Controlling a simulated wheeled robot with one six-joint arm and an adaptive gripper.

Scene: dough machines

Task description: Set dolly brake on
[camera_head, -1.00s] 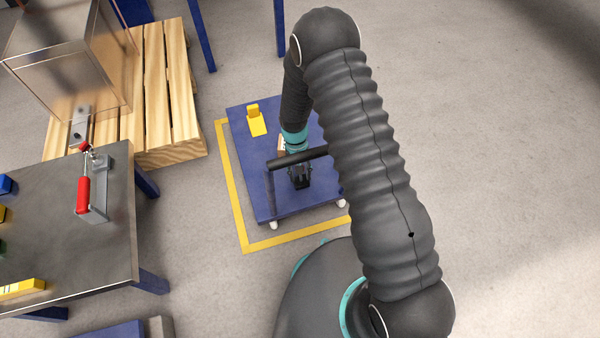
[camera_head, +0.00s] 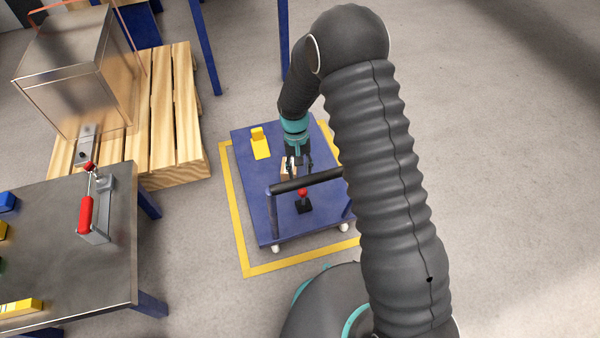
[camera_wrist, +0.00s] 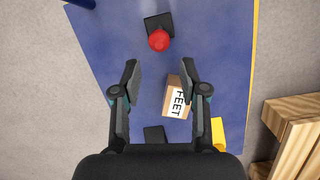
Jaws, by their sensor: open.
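The blue dolly (camera_head: 255,195) stands on the floor with a black handle bar (camera_head: 300,185) across its near side. A red-knobbed lever (camera_head: 303,193) on a black base sits on the deck below the bar in the head view. The red knob also shows in the wrist view (camera_wrist: 159,40), ahead of my fingertips; the lever's tilt is hard to tell. My gripper (camera_head: 298,168) is over the deck, beyond the bar. In the wrist view my gripper (camera_wrist: 160,68) is open, with nothing held between its fingers.
A small box marked FEET (camera_wrist: 177,98) lies on the deck near my right finger. A yellow piece (camera_head: 260,146) is at the deck's far left. Yellow floor tape (camera_head: 240,235) surrounds the dolly. A wooden pallet (camera_head: 185,120) and metal table (camera_head: 120,260) stand left.

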